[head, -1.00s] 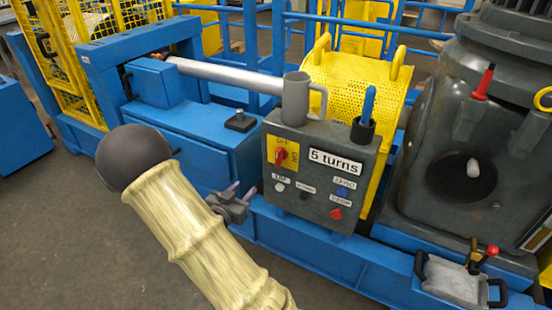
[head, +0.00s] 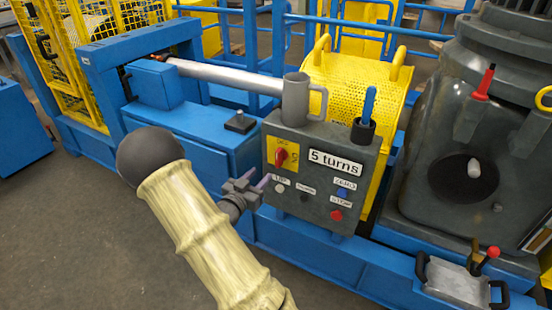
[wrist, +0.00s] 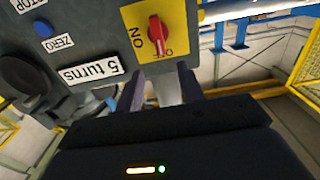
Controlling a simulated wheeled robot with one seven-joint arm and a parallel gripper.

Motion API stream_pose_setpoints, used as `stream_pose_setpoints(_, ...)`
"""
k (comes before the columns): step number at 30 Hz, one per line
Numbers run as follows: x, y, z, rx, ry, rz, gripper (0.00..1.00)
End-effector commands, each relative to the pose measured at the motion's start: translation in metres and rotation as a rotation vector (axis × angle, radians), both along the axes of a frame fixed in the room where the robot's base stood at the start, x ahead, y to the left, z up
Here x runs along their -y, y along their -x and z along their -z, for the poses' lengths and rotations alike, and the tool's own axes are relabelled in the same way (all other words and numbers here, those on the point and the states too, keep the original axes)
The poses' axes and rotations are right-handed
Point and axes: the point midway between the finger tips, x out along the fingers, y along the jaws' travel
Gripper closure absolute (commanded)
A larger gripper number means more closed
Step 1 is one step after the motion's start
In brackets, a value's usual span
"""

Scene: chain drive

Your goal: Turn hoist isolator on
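The hoist isolator is a red rotary knob (head: 281,157) on a yellow plate at the upper left of the grey control box (head: 318,205). In the wrist view the knob (wrist: 158,33) appears upside down, its handle lined up roughly with the OFF label; ON is at its side. My gripper (head: 257,180) is left of the box, below the knob, with its fingers pointing toward the panel. In the wrist view my gripper (wrist: 161,82) has its two fingers apart with nothing clearly held. The knob lies beyond the fingertips, apart from them.
The box also carries a "5 turns" label (head: 335,162), a blue ZERO button (head: 342,193) and a red STOP button (head: 336,215). A grey mug (head: 296,98) and a dark holder (head: 363,131) with a blue-handled item stand on top. A blue frame (head: 185,145) is to the left.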

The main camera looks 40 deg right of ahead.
Motion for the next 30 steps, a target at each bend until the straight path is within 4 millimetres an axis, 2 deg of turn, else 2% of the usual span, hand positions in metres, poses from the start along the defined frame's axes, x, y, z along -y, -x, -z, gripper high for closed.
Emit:
stream_pose_setpoints(12,0.07,-0.028,0.001,0.003,0.001,0.003,0.62)
stream_pose_setpoints(18,0.097,-0.04,0.001,0.001,-0.001,0.002,0.62)
stream_pose_setpoints(23,0.106,-0.043,0.0,0.0,0.0,0.001,0.62)
stream_pose_setpoints(30,0.106,-0.044,0.0,0.0,-0.001,0.0,0.62)
